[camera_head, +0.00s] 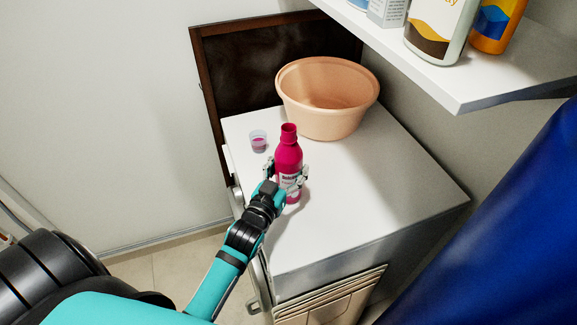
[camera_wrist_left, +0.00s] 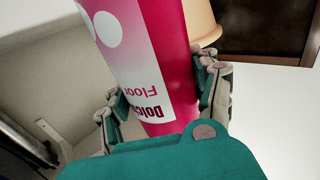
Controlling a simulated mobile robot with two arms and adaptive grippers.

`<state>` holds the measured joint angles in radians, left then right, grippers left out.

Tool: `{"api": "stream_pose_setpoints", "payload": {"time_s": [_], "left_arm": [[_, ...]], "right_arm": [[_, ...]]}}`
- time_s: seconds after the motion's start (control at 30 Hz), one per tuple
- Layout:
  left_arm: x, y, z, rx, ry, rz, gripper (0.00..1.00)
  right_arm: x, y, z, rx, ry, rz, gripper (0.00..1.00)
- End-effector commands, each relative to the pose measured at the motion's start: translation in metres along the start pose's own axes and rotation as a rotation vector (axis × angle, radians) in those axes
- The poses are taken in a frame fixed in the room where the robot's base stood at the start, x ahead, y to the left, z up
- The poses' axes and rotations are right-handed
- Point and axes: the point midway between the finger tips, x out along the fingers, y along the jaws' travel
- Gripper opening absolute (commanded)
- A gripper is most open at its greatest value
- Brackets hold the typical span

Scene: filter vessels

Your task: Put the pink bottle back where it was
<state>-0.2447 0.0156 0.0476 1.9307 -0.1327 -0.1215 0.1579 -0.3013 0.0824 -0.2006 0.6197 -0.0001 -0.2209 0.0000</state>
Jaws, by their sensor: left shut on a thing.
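The pink bottle (camera_head: 288,158) is upright over the white cabinet top, with its neck open and no cap in sight. My left gripper (camera_head: 287,180) is shut on its lower body. In the left wrist view the bottle (camera_wrist_left: 150,60) fills the middle, its label upside down, with a finger of the gripper (camera_wrist_left: 165,105) on each side. I cannot tell whether the bottle's base touches the cabinet top. A small clear cup (camera_head: 258,141) with pink liquid stands left of the bottle. My right gripper is not in view.
A peach basin (camera_head: 328,97) stands behind the bottle on the white cabinet top (camera_head: 370,190). A shelf (camera_head: 470,82) with several bottles juts out at upper right. A dark-framed panel (camera_head: 250,65) stands behind. The cabinet's front right area is clear. Something blue (camera_head: 500,240) fills the lower right.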

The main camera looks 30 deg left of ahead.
Motion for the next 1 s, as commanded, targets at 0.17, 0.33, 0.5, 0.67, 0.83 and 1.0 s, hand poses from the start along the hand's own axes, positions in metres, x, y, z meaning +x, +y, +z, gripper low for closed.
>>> {"api": "stream_pose_setpoints", "payload": {"time_s": [0.17,0.33,0.5,0.67,0.83,1.0], "left_arm": [[0.0,0.0,-0.002,0.0,0.006,0.0,0.07],[0.0,0.0,0.002,0.0,0.005,0.0,0.07],[0.0,0.0,0.003,0.0,0.001,0.0,0.83],[0.0,0.0,0.003,0.0,0.001,0.0,0.87],[0.0,0.0,0.0,0.001,0.001,0.0,0.87],[-0.018,0.0,0.003,0.001,-0.002,0.0,0.87]], "right_arm": [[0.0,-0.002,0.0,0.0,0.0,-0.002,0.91],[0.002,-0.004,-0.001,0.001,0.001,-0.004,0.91],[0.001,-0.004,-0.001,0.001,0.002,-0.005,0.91],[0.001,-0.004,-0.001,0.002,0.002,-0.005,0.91],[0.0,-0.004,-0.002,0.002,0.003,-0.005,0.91],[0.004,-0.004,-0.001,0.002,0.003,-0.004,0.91]]}}
